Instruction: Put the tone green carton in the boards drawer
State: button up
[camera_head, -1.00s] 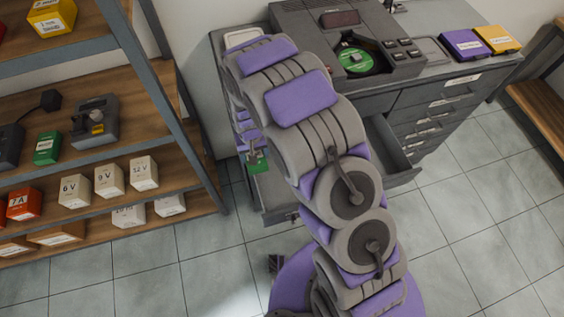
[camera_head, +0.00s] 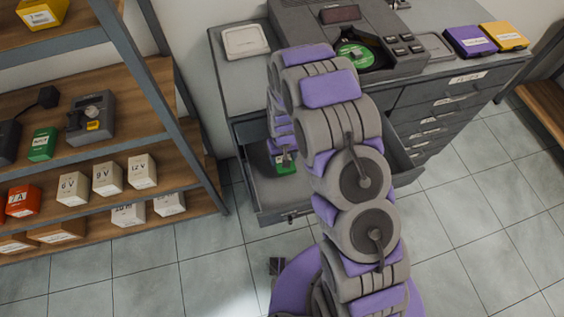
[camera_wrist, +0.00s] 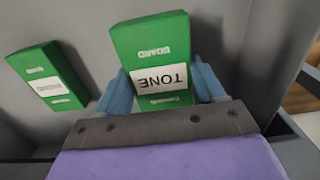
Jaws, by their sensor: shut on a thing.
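The tone green carton (camera_wrist: 158,50), with a white label reading TONE, is between the two blue fingers of my gripper (camera_wrist: 170,88) in the wrist view. My gripper is shut on it. In the head view the gripper (camera_head: 287,155) and a green patch of the carton (camera_head: 284,168) are over the open drawer (camera_head: 290,214) of the grey cabinet. I cannot tell whether the carton touches the drawer floor. Another green carton (camera_wrist: 47,77) lies in the drawer, left of the held one in the wrist view. My arm hides the drawer's right part.
The cabinet top holds a grey device (camera_head: 345,40) with a green disc, a white tray (camera_head: 246,41), and purple (camera_head: 470,41) and yellow (camera_head: 503,36) boxes. A shelf (camera_head: 130,100) at left carries a green carton (camera_head: 42,144) and several white boxes. The floor is clear.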

aim_at(281, 158)
jog(key=shift+f, duration=0.5)
jog(key=shift+a+f+b, duration=0.2)
jog(key=shift+f, duration=0.4)
jog(key=shift+a+f+b, duration=0.2)
jog(key=shift+f, duration=0.4)
jog(key=shift+a+f, duration=0.2)
jog(key=shift+a, duration=0.05)
jog(key=shift+a+r, duration=0.1)
jog(key=shift+a, duration=0.1)
jog(key=o, duration=0.8)
jog(key=shift+c, duration=0.2)
jog(key=o, duration=0.4)
jog(key=shift+d, duration=0.6)
jog(key=shift+o, duration=0.2)
jog(key=shift+a, duration=0.1)
